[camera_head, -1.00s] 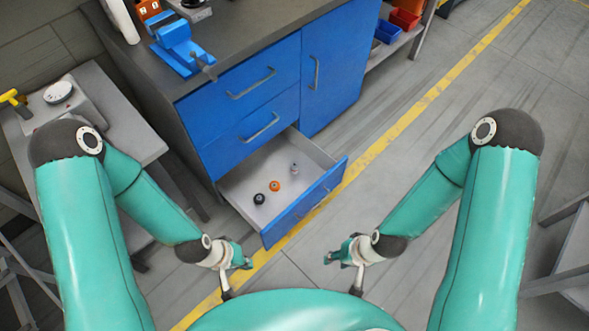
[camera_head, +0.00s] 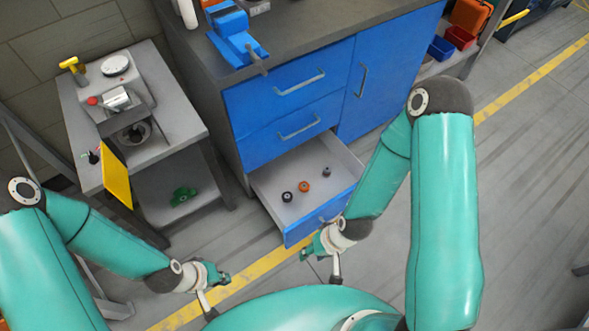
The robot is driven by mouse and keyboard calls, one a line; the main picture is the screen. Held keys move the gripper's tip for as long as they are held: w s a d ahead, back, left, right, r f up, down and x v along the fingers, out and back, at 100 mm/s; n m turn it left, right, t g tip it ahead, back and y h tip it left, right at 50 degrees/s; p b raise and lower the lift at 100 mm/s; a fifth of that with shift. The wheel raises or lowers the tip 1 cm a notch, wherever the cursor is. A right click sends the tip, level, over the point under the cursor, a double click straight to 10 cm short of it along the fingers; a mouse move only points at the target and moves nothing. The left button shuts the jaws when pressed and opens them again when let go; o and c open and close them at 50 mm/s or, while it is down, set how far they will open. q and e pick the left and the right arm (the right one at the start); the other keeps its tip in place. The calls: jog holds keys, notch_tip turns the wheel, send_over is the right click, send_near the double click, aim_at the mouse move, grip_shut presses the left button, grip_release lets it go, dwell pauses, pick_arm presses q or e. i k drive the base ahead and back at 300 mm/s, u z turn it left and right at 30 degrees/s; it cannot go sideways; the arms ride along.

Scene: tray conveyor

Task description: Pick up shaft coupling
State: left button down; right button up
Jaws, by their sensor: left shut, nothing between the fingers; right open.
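The open bottom drawer (camera_head: 272,213) of the blue cabinet holds three small parts. One is a dark round part (camera_head: 287,197), one an orange ring-like part (camera_head: 304,187), and one a small grey and dark part (camera_head: 325,173) further back. They are too small to tell surely which is the shaft coupling. My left gripper (camera_head: 222,280) is shut and empty, in front of the drawer and to its left. My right gripper (camera_head: 305,255) is open and empty, just in front of the drawer's front panel. Neither touches the parts.
A grey side table (camera_head: 180,118) with a device and a yellow panel (camera_head: 116,178) stands left, a green part (camera_head: 183,195) on its lower shelf. A blue vise (camera_head: 235,40) sits on the cabinet top. Red (camera_head: 461,38) and blue (camera_head: 440,48) bins stand back right. Floor is clear at right.

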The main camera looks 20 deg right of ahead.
aim_at(326, 171)
jog(key=z, duration=1.3)
jog(key=i, duration=0.15)
jog(key=u, duration=2.85)
jog(key=i, duration=0.2)
jog(key=u, duration=1.25)
jog(key=k, duration=2.3)
jog(key=z, duration=1.2)
jog(key=i, duration=1)
jog(key=z, duration=0.1)
